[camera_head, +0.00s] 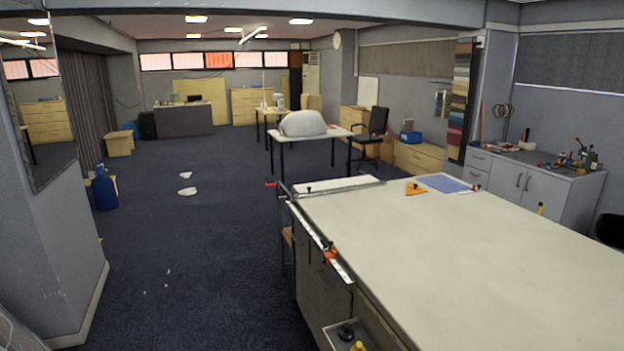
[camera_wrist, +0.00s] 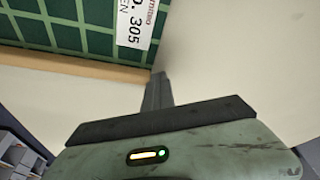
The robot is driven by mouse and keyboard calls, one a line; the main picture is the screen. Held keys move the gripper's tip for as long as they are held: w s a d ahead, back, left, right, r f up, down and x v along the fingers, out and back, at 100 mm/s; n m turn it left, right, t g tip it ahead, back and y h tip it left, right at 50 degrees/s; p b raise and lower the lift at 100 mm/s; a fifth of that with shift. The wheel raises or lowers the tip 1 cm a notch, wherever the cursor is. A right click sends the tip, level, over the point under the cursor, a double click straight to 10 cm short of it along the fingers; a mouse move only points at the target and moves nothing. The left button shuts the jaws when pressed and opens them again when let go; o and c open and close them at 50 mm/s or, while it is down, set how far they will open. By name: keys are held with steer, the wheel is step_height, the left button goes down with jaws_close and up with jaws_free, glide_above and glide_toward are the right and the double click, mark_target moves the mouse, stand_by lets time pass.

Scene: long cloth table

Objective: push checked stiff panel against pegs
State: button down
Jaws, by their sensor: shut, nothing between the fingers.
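My gripper does not show in the head view, and I cannot make out the green panel there. No pegs can be made out for certain.
A tan strip (camera_wrist: 75,66) runs along the panel's lower edge. In the head view, the long pale table (camera_head: 470,260) is mostly bare. A blue sheet (camera_head: 443,183) and an orange piece (camera_head: 415,188) lie at its far end. A rail with an orange clamp (camera_head: 331,253) lines its left edge.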

steer(key=shift+w+d+r+p, duration=0.15)
steer(key=shift+d+r+p, duration=0.15)
steer(key=shift+r+p, duration=0.75)
steer(key=shift+w+d+r+p, duration=0.15)
steer(key=shift+d+r+p, duration=0.1)
steer(key=shift+r+p, duration=0.75)
steer(key=shift+w+d+r+p, duration=0.15)
steer(key=shift+d+r+p, duration=0.15)
steer(key=shift+r+p, duration=0.75)
steer(key=shift+f, duration=0.1)
